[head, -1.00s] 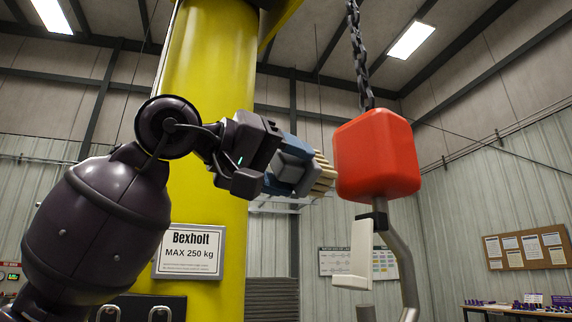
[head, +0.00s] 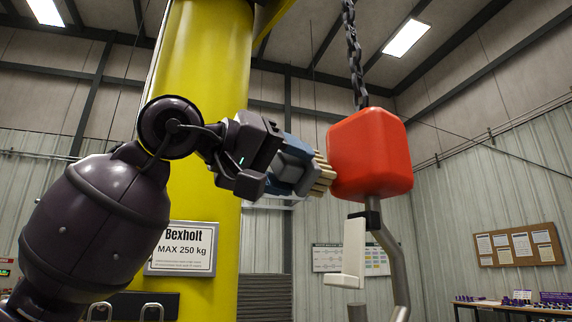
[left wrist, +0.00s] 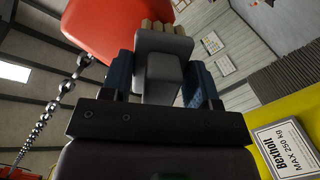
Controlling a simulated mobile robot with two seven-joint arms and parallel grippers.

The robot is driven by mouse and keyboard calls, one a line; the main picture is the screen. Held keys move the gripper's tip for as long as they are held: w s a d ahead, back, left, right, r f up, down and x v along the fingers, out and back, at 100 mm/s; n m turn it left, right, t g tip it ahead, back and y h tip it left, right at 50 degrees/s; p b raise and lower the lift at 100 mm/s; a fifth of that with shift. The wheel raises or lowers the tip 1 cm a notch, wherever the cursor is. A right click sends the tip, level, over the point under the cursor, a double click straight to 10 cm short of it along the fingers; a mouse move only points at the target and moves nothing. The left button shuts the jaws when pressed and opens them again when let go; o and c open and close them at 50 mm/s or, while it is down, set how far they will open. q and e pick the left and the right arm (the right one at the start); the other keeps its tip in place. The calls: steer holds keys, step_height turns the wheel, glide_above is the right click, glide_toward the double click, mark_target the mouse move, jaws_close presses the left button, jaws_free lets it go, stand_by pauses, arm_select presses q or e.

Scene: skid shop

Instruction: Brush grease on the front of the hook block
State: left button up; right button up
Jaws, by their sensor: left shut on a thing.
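The red hook block (head: 371,153) hangs from a chain (head: 354,52) right of centre in the head view, with a grey hook below it. It also shows at the top left of the left wrist view (left wrist: 98,28). My left gripper (head: 287,166) is shut on a grey-handled brush (head: 296,166), which also shows between the blue fingers in the left wrist view (left wrist: 160,72). The tan bristles point right and meet the block's left edge in the head view; I cannot tell whether they touch it. No grease can be made out on the block. My right gripper is out of view.
A yellow column (head: 203,90) with a Bexholt MAX 250 kg sign (head: 183,250) stands behind my left arm. A white latch-like piece (head: 347,252) hangs below the block. A bench (head: 515,306) with small items is at the far right.

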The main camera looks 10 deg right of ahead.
arm_select(q)
steer(key=shift+w+d, duration=0.2)
steer(key=shift+d, duration=0.15)
stand_by(0.3)
steer(key=shift+s, duration=0.1)
steer(key=shift+s+d+b, duration=0.35)
steer(key=shift+s+d, duration=0.05)
steer(key=shift+s, duration=0.4)
steer(key=shift+s+d+b, duration=0.3)
steer(key=shift+s+d, duration=0.1)
steer(key=shift+s, duration=0.35)
steer(key=shift+s+d+b, duration=0.25)
steer(key=shift+s+d, duration=0.25)
steer(key=shift+s, duration=0.25)
steer(key=shift+s+d+b, duration=0.25)
steer(key=shift+s+d, duration=0.25)
steer(key=shift+s, duration=0.25)
